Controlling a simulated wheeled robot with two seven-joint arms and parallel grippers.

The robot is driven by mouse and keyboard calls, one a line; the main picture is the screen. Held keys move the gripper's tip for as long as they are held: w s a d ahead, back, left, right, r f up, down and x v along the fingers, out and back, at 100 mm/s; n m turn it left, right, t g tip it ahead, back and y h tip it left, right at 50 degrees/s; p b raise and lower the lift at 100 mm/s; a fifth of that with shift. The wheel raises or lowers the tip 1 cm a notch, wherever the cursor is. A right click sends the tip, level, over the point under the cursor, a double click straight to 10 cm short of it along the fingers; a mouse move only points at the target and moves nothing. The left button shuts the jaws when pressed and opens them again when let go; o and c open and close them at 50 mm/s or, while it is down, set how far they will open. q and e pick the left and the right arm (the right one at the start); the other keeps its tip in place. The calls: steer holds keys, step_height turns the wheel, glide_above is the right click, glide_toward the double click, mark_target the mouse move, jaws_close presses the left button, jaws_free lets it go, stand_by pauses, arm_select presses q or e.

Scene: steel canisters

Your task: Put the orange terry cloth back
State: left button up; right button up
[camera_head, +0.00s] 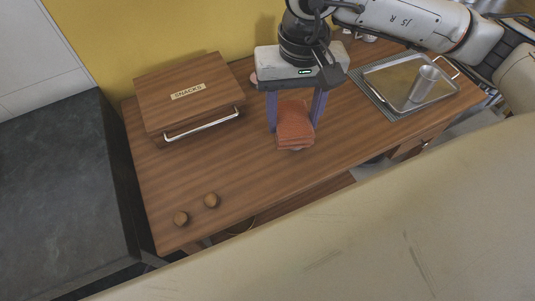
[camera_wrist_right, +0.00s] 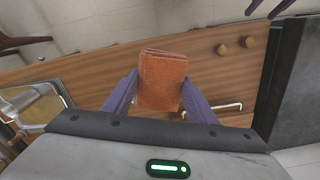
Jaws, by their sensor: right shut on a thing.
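The orange terry cloth (camera_head: 294,127) is a folded stack held between the two purple fingers of my right gripper (camera_head: 296,115). The gripper is shut on it, over the middle of the wooden table. In the right wrist view the cloth (camera_wrist_right: 161,80) sits between the fingertips (camera_wrist_right: 160,92). I cannot tell for sure whether the cloth touches the table.
A wooden box labelled SNACKS (camera_head: 189,92) with a metal handle stands at the left back. A metal tray (camera_head: 376,96) holding a steel canister (camera_head: 424,84) lies at the right. Two round wooden knobs (camera_head: 211,200) are at the front left. The table's front middle is clear.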

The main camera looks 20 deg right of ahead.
steer(key=w+a+f+m+b, duration=0.1)
steer(key=w+a+f+m, duration=0.3)
steer(key=m, duration=1)
steer(key=m+b, duration=0.1)
steer(key=m, duration=1.7)
glide_above(254, 175)
step_height(254, 175, down, 8)
step_height(254, 175, down, 5)
steer(key=shift+s+f, duration=0.1)
step_height(254, 175, down, 4)
steer(key=shift+f, duration=0.1)
steer(key=shift+f, duration=0.1)
steer(key=shift+f, duration=0.15)
steer(key=o, duration=1)
